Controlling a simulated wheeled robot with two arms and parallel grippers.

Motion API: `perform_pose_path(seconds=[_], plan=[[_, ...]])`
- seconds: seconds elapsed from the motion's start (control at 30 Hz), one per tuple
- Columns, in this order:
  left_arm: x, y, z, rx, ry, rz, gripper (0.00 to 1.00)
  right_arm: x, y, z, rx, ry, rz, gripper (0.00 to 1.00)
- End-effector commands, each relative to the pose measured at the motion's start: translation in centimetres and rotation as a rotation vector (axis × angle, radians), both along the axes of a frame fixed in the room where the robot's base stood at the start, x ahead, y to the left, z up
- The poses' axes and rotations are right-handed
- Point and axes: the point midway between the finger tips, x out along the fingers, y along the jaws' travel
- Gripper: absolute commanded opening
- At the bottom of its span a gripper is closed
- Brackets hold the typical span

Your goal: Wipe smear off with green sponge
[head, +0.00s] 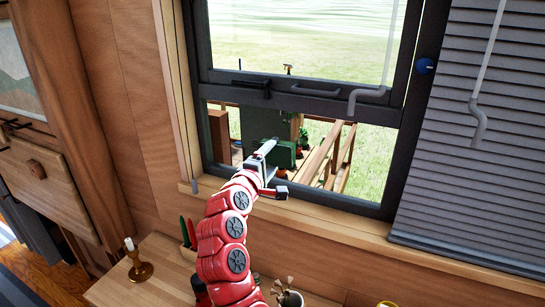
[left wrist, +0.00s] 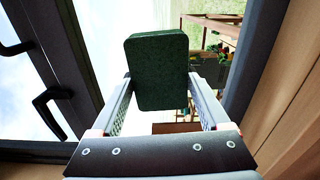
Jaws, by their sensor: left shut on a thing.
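The dark green sponge (left wrist: 157,72) is pinched between the two fingers of my left gripper (head: 273,168) and stands out past their tips in the left wrist view. In the head view the sponge (head: 286,154) shows as a small green block at the gripper, in the lower opening of the window (head: 210,87). I cannot tell whether the sponge touches anything. I cannot make out a smear in either view. My right gripper is not in view.
The wooden sill (head: 330,220) runs below the window, and grey blinds (head: 490,150) hang at right. A table (head: 165,252) below holds a candlestick (head: 139,265) and other small things. Window handles (head: 365,97) jut from the upper sash. Outside are wooden rails (head: 325,153) and grass.

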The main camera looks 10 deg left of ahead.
Motion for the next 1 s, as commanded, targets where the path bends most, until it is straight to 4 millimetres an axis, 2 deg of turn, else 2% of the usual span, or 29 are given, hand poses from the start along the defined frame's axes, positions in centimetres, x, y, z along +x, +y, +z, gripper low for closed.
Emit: perform_pose_path(seconds=[1.0], plan=[[1.9, -0.3, 0.0, 0.001, 0.001, 0.0, 0.35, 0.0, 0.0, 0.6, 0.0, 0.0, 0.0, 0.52]])
